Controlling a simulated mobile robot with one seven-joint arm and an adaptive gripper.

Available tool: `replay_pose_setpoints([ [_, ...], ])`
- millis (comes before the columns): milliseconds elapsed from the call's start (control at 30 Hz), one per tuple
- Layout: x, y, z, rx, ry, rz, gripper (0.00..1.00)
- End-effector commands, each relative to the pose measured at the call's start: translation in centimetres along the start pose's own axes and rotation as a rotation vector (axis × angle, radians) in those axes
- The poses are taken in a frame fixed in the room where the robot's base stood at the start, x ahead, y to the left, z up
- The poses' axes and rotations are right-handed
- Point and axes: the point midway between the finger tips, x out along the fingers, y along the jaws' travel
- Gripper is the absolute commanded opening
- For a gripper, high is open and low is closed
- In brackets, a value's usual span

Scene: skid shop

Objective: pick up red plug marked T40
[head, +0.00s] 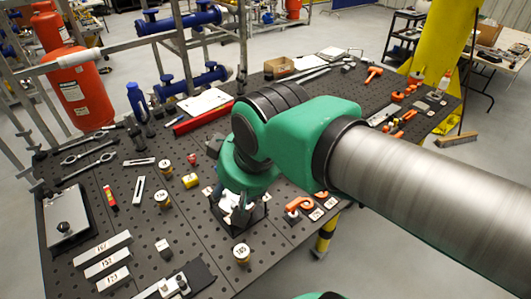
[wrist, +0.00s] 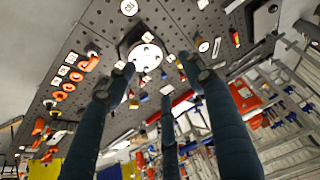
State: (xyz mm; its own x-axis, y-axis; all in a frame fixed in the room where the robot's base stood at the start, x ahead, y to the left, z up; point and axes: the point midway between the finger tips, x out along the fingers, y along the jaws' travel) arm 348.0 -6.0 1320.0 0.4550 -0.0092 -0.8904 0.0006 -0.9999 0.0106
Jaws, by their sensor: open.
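A small red piece with a pale top (head: 192,159) stands on the dark perforated table, left of my arm in the head view. It may be the red plug, but I cannot read T40 on it. My gripper (head: 240,210) points down over a black square fixture with a pale disc, right of and nearer than the red piece. In the wrist view my gripper (wrist: 158,74) has its dark fingers spread with nothing held between them. The black fixture with the holed white disc (wrist: 145,57) lies beyond the fingertips. The fingers partly hide the table.
A yellow block (head: 190,181) and several tan-sided labelled cylinders stand near the red piece. Orange hooked parts (head: 299,204) lie right of the fixture. A long red bar (head: 203,118) lies behind.

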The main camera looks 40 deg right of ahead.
Motion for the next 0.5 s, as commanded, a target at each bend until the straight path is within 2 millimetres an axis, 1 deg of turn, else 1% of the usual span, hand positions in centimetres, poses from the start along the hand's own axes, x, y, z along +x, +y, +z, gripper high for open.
replay_pose_setpoints([
  [33, -0.1, 0.3, -1.0, 0.0, -0.009, 0.004, 0.53],
  [233, 0.1, 1.8, -5.1, -0.008, -0.045, 0.018, 0.53],
  [500, 1.6, 4.5, -10.9, -0.02, -0.098, 0.034, 0.53],
])
